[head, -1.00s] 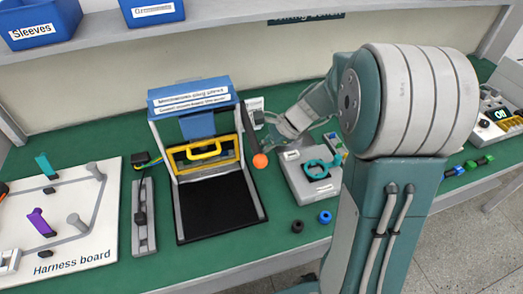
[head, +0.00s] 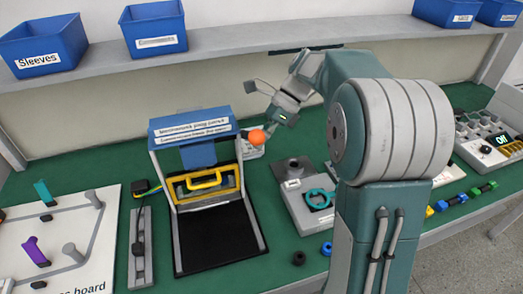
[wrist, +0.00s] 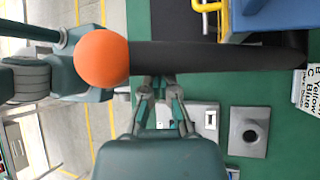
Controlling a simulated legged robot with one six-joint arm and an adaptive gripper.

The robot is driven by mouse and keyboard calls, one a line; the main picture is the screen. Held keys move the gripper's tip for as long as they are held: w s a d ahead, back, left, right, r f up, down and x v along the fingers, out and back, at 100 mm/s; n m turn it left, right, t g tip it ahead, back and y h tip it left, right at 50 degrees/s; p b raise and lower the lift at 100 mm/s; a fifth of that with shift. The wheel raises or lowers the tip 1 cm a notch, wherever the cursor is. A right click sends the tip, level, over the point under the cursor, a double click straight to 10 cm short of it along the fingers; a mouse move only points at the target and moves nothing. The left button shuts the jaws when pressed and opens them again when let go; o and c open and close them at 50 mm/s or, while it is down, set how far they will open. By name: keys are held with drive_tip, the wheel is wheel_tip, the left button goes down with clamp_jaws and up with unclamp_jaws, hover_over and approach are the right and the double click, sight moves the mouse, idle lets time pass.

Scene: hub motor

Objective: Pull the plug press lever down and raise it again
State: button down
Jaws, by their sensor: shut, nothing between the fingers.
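The plug press (head: 205,185) has a blue labelled top (head: 192,124), a grey frame and a yellow handle (head: 203,181). Its dark lever, with an orange ball knob (head: 257,136), is on its right side; the knob is about level with the press's label. In the wrist view the dark lever shaft (wrist: 215,57) runs across the picture, with the orange knob (wrist: 101,58) at its left end. My gripper (wrist: 158,82) is shut and empty, its fingertips right beside the shaft near the knob. I cannot tell whether they touch it. In the head view the fingertips are hard to make out.
A grey fixture with a teal ring (head: 318,199) stands right of the press, with a black (head: 299,258) and a blue ring (head: 327,248) before it. The harness board (head: 70,235) lies left. Blue bins (head: 152,28) stand on the shelf above.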

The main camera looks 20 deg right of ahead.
drive_tip(key=shift+w+r, duration=0.45)
drive_tip(key=shift+r, duration=0.25)
drive_tip(key=shift+d, duration=0.1)
drive_tip(key=w+d+r, duration=0.2)
drive_tip(key=d, duration=0.5)
drive_tip(key=shift+w+r, duration=0.25)
idle(0.4)
drive_tip(key=shift+d, duration=0.15)
